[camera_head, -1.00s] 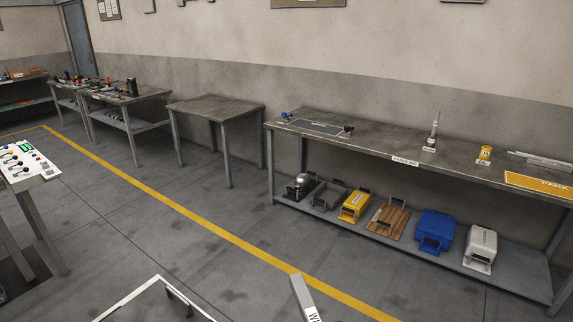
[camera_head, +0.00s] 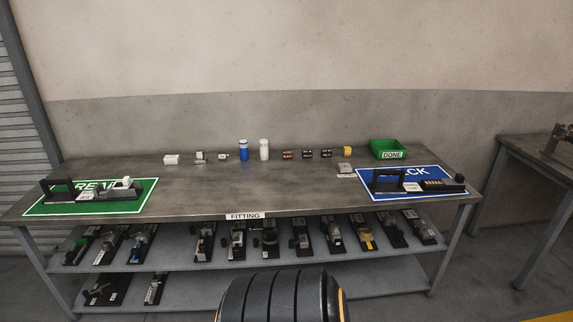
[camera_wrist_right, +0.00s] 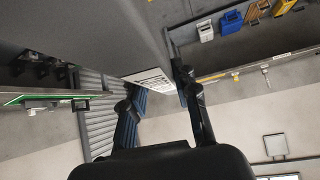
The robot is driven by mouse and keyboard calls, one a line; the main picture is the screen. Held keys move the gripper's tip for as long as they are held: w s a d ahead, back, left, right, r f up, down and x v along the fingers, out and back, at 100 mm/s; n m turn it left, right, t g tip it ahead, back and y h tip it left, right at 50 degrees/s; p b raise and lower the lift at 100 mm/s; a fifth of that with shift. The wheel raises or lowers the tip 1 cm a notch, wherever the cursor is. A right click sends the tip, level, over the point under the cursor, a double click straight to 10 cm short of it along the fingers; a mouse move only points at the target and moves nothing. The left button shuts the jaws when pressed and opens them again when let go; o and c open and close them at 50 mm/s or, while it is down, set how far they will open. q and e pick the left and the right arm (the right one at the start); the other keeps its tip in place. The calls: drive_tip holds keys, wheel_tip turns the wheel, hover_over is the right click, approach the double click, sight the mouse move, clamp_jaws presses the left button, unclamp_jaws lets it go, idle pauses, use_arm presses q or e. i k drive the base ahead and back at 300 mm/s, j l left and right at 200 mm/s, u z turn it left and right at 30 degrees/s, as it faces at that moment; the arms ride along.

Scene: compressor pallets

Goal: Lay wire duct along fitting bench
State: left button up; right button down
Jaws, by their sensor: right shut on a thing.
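The fitting bench (camera_head: 245,216) stands ahead in the head view, with a FITTING label on its front edge. In the right wrist view, my right gripper (camera_wrist_right: 160,98) is shut on the wire duct (camera_wrist_right: 115,40), a long grey bar with a white label on its near end. The duct runs away from the fingers toward the upper left. Neither the duct nor my right gripper shows in the head view. My left gripper is in no current view.
A green mat (camera_head: 60,210) with a black-handled unit lies at the bench's left. A blue mat (camera_head: 372,190) with a similar unit lies at its right. A green DONE bin (camera_head: 388,149) and several small parts line the back. The front middle is clear. Lower shelves hold several units.

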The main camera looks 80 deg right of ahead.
sight(266, 174)
drive_tip(key=l+z, duration=0.25)
drive_tip(key=l, duration=0.15)
drive_tip(key=l+z, duration=0.25)
drive_tip(key=l, duration=0.15)
drive_tip(key=i+l+z, duration=0.25)
drive_tip(key=l, duration=0.15)
drive_tip(key=l+z, duration=0.25)
drive_tip(key=l, duration=0.15)
drive_tip(key=i+l+z, duration=0.25)
drive_tip(key=l, duration=0.15)
drive_tip(key=l+z, duration=0.25)
drive_tip(key=i+l, duration=0.25)
drive_tip(key=l, duration=0.15)
drive_tip(key=i+l, duration=0.25)
drive_tip(key=l, duration=0.2)
drive_tip(key=i+l, duration=0.25)
drive_tip(key=l, duration=0.15)
